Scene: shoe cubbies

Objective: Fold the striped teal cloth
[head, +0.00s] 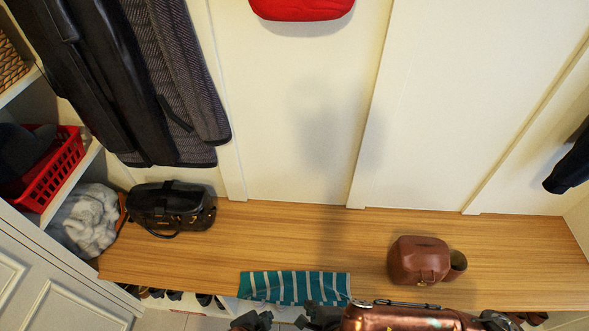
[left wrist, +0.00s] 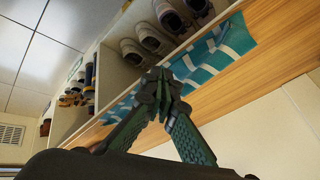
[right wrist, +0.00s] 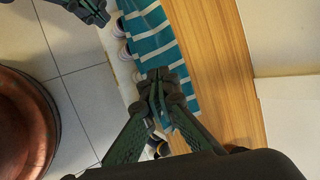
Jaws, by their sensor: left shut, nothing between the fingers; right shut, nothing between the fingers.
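The striped teal cloth (head: 294,286) with white stripes lies on the front edge of the wooden bench in the head view. Its front part hangs over the edge, as the left wrist view (left wrist: 222,50) and right wrist view (right wrist: 150,30) show. My left gripper (left wrist: 163,80) is shut and empty, in front of the cloth; in the head view it is low at the bottom edge. My right gripper (right wrist: 158,82) is shut and empty, close to the cloth near the bench edge. I cannot tell whether either touches the cloth. The cloth's lower front part is partly hidden by the grippers.
The wooden bench top (head: 300,235) is clear behind the cloth. A black bag (head: 170,208) stands at left, a brown bag (head: 418,262) at right. Shoes (left wrist: 150,38) sit in cubbies below. Dark coats (head: 185,70) hang above left. A red basket (head: 55,170) is on the left shelf.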

